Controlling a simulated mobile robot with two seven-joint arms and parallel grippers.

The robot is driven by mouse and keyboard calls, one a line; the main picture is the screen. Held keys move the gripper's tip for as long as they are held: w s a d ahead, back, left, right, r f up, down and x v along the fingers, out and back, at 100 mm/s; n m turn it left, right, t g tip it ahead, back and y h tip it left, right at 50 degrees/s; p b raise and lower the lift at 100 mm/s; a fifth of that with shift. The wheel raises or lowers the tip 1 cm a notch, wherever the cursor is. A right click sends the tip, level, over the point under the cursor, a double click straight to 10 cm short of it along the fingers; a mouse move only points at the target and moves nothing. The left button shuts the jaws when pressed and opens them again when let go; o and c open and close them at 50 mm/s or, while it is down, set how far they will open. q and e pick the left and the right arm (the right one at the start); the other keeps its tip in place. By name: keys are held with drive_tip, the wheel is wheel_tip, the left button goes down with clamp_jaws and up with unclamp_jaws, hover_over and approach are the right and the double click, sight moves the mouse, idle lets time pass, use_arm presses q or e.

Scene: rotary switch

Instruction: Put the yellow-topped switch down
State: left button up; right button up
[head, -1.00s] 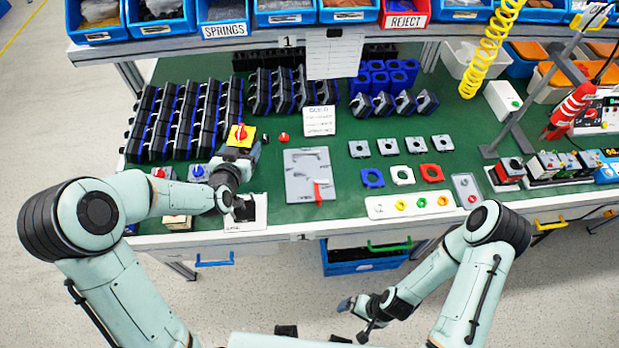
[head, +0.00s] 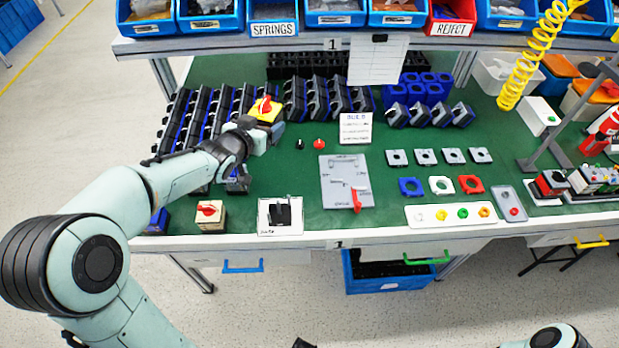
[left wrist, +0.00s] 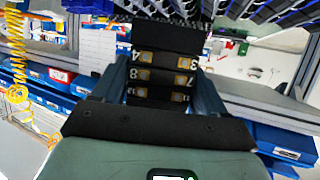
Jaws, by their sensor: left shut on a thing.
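The yellow-topped switch (head: 265,109) has a yellow plate with a red knob. My left gripper (head: 258,132) is shut on it and holds it above the green bench, in front of the rows of black and blue switch bodies. In the left wrist view, the switch's black body (left wrist: 160,73) shows between the fingers, with numbered terminals facing the camera; its yellow top is hidden there. Whether the switch touches anything beneath it, I cannot tell. My right gripper is out of view; only part of that arm shows at the bottom right.
A cream block with a red knob (head: 209,216) and a white plate with a black fixture (head: 282,216) stand at the bench's front. A grey plate with a red lever (head: 346,182) lies right of the gripper. Green surface (head: 285,165) between them is clear.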

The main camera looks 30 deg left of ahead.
use_arm(q)
drive_tip(key=shift+f+b, duration=1.8)
drive_tip(key=shift+f, duration=8.15)
drive_tip(key=shift+f, duration=0.15)
drive_tip(key=o, duration=0.9)
drive_tip(key=shift+f, duration=0.1)
drive_tip(key=shift+o, duration=0.3)
